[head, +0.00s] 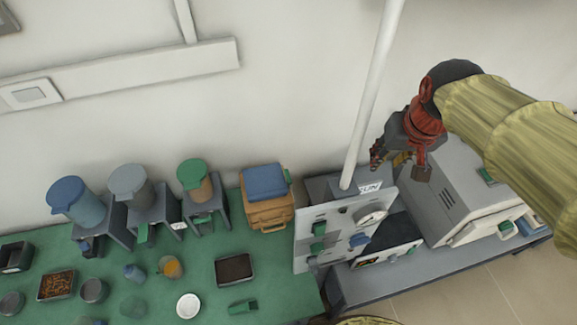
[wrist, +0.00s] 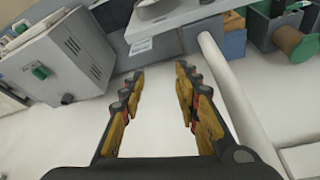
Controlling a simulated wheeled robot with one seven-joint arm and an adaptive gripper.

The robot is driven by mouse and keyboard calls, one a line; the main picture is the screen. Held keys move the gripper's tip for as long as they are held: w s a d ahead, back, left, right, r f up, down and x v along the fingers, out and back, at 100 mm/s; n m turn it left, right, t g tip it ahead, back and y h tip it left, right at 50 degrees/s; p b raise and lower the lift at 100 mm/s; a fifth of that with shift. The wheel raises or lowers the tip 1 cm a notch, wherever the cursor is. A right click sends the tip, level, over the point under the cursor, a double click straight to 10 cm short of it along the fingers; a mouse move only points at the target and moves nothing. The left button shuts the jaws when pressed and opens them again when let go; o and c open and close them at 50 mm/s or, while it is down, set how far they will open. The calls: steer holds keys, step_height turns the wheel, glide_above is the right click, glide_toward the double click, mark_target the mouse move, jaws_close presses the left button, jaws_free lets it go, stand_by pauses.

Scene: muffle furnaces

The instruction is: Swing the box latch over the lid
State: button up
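A tan box with a blue lid (head: 266,205) stands at the back right corner of the green table. Its latch is too small to make out. My gripper (head: 398,166) is raised in the air to the right of the box, beyond the white pole, above the grey equipment. In the wrist view my gripper (wrist: 160,72) has its two yellow-and-black fingers spread apart, with nothing between them.
A white pole (head: 372,95) stands between my gripper and the box. A grey panel with knobs (head: 318,228) and a grey furnace (head: 458,190) stand on the right bench. Lidded canisters (head: 130,185) on stands, dishes and trays (head: 235,269) occupy the green table (head: 283,290).

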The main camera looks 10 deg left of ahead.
steer(key=w+a+f+n+g, duration=0.1)
steer(key=w+a+f, duration=0.5)
steer(key=w, duration=0.4)
steer(key=n+g, duration=0.3)
glide_above(288, 176)
steer(key=shift+h, duration=0.3)
step_height(288, 176, down, 29)
steer(key=shift+r+p, duration=0.1)
steer(key=shift+p, duration=0.2)
steer(key=shift+f+p, duration=0.8)
steer(key=shift+f, duration=2.7)
steer(key=shift+c, duration=0.2)
steer(key=c, duration=0.8)
